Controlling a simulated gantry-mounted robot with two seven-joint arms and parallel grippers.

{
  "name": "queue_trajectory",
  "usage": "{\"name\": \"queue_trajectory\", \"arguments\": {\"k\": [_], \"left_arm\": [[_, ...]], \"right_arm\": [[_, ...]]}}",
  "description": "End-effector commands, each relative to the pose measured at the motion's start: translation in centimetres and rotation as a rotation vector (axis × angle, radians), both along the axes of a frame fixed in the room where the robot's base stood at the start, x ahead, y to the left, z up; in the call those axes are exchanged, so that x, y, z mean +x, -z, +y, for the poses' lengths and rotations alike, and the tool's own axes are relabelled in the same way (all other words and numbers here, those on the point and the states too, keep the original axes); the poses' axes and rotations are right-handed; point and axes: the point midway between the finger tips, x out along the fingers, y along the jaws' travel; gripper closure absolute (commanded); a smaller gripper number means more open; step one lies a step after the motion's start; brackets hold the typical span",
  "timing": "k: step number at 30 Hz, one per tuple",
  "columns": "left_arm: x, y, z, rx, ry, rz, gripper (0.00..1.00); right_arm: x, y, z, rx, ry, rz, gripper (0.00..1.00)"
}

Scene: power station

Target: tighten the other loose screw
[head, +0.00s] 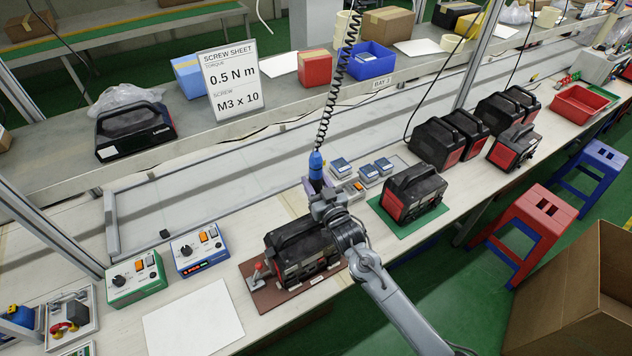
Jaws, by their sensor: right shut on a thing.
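A black power station (292,248) sits on a brown mat (268,302) on the bench, partly hidden by my right arm. A blue electric screwdriver (316,162) hangs upright on a black coiled cord. My right gripper (318,190) is shut on the screwdriver, over the back right part of the power station. The driver's bit is hidden behind the gripper, so I cannot tell if it touches a screw. The screws are too small or hidden to make out. A sign (232,78) reads 0.5 N m and M3 x 10. My left gripper is not in view.
A green-based control box (136,280) and a blue one (199,250) stand left of the mat, near a white sheet (194,320). Another power station (413,194) stands on a green mat to the right. Small blue-lidded boxes (368,173) lie behind my gripper.

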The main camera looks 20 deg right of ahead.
Motion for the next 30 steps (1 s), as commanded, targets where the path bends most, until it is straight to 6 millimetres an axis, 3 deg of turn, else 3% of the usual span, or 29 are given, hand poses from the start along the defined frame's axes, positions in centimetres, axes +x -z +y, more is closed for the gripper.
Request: {"name": "queue_trajectory", "arguments": {"k": [7,30], "left_arm": [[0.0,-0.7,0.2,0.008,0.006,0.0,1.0],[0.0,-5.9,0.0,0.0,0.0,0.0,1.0]], "right_arm": [[-0.1,-0.3,0.0,-0.003,-0.001,0.009,0.96],[0.0,-6.4,0.1,-0.001,-0.001,0.004,0.96]]}}
